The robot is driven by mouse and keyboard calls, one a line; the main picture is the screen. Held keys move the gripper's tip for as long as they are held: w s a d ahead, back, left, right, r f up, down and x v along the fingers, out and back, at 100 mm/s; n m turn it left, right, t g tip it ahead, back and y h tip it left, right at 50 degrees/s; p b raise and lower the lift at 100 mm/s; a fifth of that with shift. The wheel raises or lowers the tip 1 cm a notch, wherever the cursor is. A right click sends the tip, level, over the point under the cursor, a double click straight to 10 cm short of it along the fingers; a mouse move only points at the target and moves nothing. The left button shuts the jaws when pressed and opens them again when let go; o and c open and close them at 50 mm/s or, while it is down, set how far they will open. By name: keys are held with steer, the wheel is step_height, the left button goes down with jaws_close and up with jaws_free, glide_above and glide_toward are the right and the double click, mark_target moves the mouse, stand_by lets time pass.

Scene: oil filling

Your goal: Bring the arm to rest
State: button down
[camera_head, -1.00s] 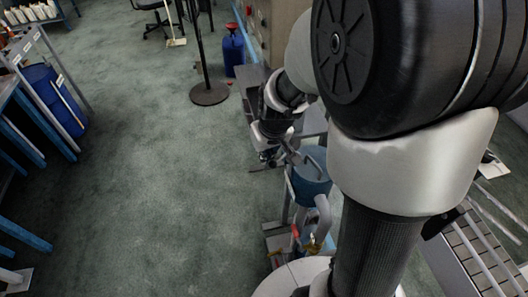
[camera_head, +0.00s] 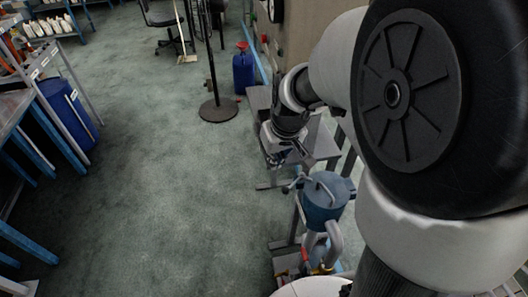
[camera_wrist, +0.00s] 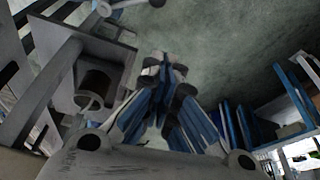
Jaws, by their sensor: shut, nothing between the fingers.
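My arm reaches from the right side of the head view down to my gripper (camera_head: 284,157), which hangs over the floor beside a grey metal step or bench. In the wrist view my gripper (camera_wrist: 163,72) shows its blue and pale fingers brought together, with nothing between them. A blue can (camera_head: 326,205) with a grey handle and spout stands just below and to the right of my gripper in the head view. The gripper looks apart from the can. My upper arm hides much of the right side.
The grey bench (camera_head: 322,147) stands close behind my gripper. A black pole base (camera_head: 218,110) and a blue jerrycan (camera_head: 244,73) stand farther off. A blue drum (camera_head: 68,112) and blue-legged tables are at the left. The green floor (camera_head: 150,190) between is clear.

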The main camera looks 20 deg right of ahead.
steer(key=shift+s+d+r, duration=0.1)
steer(key=shift+s+r, duration=0.15)
steer(key=shift+r, duration=0.25)
